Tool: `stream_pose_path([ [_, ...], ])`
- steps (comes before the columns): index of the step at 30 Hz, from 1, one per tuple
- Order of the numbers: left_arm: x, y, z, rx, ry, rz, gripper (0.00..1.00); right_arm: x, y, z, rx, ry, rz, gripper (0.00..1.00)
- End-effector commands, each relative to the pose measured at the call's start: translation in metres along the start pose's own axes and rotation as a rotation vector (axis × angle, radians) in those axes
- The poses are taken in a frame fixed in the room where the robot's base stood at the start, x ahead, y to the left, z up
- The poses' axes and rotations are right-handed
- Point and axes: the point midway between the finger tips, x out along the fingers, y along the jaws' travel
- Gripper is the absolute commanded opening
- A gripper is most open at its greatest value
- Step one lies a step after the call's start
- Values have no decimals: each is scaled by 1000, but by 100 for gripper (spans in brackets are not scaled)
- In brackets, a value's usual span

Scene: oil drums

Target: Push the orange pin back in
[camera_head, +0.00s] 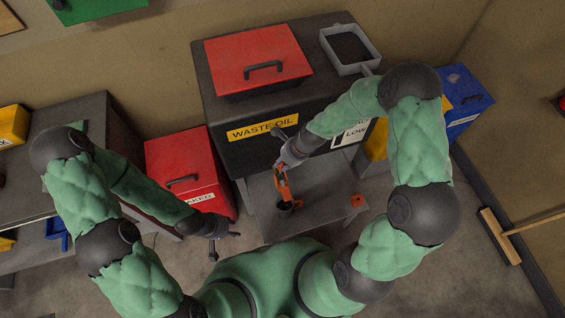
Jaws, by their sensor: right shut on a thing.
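A tall orange piece (284,188) shows below the dark WASTE OIL tank, with a dark round part (288,207) at its lower end. My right gripper (280,167) reaches down in front of the tank and is shut at the top of the orange piece. I cannot tell whether this piece is the pin, or whether a pin sits in a hole. A smaller orange-red part (357,200) lies on the grey shelf, right of it. My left gripper (226,246) is empty at the lower left, its two dark fingers spread apart.
The WASTE OIL tank (240,157) carries a red lid (258,58) and a grey tray (350,48). The grey shelf (325,185) has bare room. A red bin (185,165) stands left, a blue bin (465,100) right, and a broom (500,235) far right.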

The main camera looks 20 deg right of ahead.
Motion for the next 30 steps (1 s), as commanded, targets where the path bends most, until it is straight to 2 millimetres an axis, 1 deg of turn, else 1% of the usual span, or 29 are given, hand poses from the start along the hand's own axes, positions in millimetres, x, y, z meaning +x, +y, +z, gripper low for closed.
stream_pose_path([
  [11,0,0,0,0,1,0,40,0,0,0,-1,0,0,0],
  [30,4,-1,0,0,1,0,40,21,0,-9,2,10,8,0],
])
